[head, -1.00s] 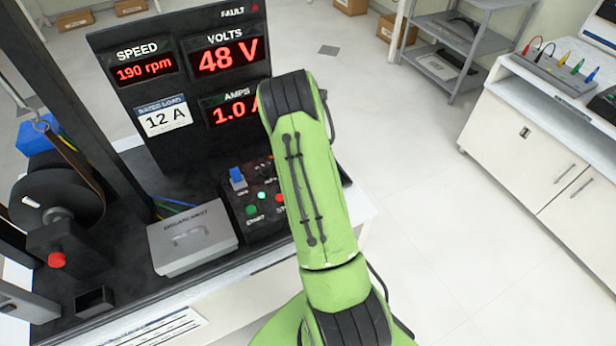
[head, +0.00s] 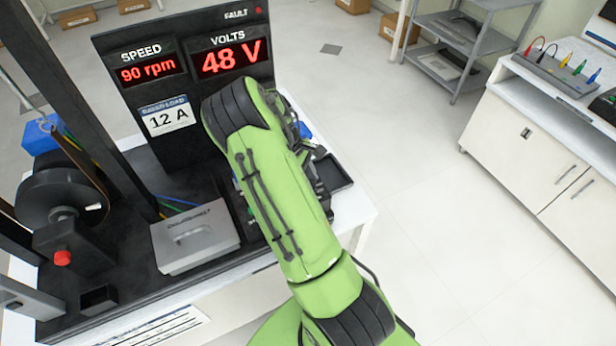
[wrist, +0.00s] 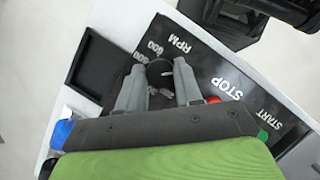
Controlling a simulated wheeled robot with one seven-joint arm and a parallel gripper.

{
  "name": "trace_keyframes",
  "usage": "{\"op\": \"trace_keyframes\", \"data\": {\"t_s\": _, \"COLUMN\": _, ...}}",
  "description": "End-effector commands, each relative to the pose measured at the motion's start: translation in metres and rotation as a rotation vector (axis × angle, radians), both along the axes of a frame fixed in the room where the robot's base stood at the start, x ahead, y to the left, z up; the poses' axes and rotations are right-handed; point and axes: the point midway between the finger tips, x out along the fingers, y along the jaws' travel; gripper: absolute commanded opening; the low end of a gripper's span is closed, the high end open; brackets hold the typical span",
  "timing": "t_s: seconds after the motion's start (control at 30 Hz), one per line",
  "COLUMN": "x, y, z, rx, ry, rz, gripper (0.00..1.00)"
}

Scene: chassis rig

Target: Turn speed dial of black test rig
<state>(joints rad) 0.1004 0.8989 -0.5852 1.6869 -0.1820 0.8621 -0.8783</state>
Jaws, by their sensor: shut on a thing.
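The black test rig (head: 110,190) stands at the left in the head view. Its speed display (head: 148,69) reads 90 rpm and its volts display (head: 228,58) reads 48 V. The fault light (head: 258,11) glows red. In the wrist view the speed dial (wrist: 160,74) is a dark knob beside the RPM label and scale numbers. My gripper (wrist: 160,68) is shut on the dial, one grey finger on each side. In the head view my green arm hides the gripper, the dial, the amps display and most of the control panel.
Next to the dial are the red stop button (wrist: 213,100), the green start button (wrist: 262,136) and a blue part (wrist: 63,132). A grey box (head: 195,238) sits left of my arm. A red knob (head: 62,258) and wheel (head: 62,195) are at far left.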

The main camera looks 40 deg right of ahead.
Motion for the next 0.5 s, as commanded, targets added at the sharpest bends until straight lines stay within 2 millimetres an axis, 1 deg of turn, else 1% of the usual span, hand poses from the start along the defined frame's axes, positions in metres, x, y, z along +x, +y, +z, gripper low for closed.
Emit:
{"op": "trace_keyframes", "data": {"t_s": 0.2, "x": 0.0001, "y": 0.0006, "z": -0.0004, "rx": 0.000, "ry": 0.000, "rz": 0.047, "gripper": 0.04}}
{"op": "trace_keyframes", "data": {"t_s": 0.5, "x": -0.0001, "y": 0.0007, "z": -0.0007, "rx": 0.001, "ry": 0.001, "rz": 0.056, "gripper": 0.04}}
